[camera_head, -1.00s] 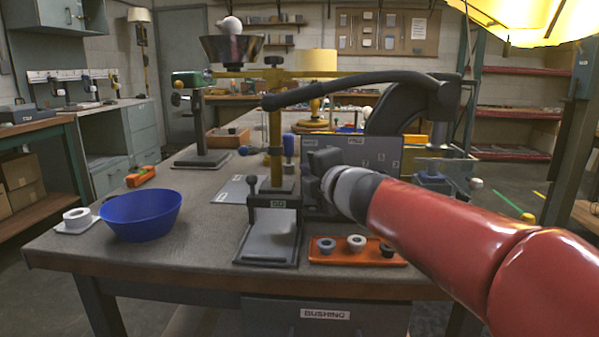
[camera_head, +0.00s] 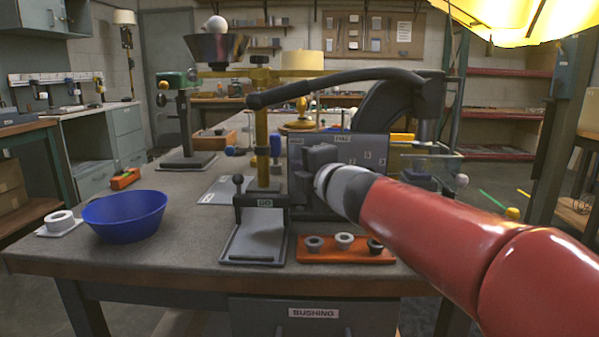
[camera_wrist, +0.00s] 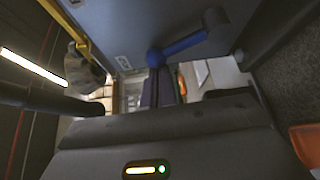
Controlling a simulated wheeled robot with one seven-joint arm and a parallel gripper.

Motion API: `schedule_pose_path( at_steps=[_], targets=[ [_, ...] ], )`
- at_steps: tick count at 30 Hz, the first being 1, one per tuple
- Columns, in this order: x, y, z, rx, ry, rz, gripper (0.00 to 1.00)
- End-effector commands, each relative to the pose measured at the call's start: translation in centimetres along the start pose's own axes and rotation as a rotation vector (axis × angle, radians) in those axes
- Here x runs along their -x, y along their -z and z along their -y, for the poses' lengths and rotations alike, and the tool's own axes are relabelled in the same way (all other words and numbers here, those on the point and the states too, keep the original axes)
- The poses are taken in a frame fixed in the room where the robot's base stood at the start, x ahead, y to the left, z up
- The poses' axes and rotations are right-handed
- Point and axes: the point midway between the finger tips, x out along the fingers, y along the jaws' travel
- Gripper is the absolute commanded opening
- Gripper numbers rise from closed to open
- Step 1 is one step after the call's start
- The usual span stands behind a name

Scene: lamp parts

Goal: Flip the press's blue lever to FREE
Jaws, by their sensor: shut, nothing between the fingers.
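In the head view the lever cannot be made out; my gripper covers part of the panel. My gripper (camera_head: 312,160) is shut and empty, in front of the panel's left part. Whether it touches the lever cannot be told.
A long black handle (camera_head: 340,80) arches above my gripper. A blue bowl (camera_head: 125,214) stands at the left. The bench between bowl and plate is clear.

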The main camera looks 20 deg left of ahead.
Motion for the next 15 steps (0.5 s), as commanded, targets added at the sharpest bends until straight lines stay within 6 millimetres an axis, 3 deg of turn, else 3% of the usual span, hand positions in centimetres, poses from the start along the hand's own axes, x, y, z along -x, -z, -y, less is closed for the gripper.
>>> schedule_pose_path(
  at_steps=[15],
  targets=[
    [0.7, -1.2, 0.1, -0.173, -0.102, 0.004, 0.0]
  ],
)
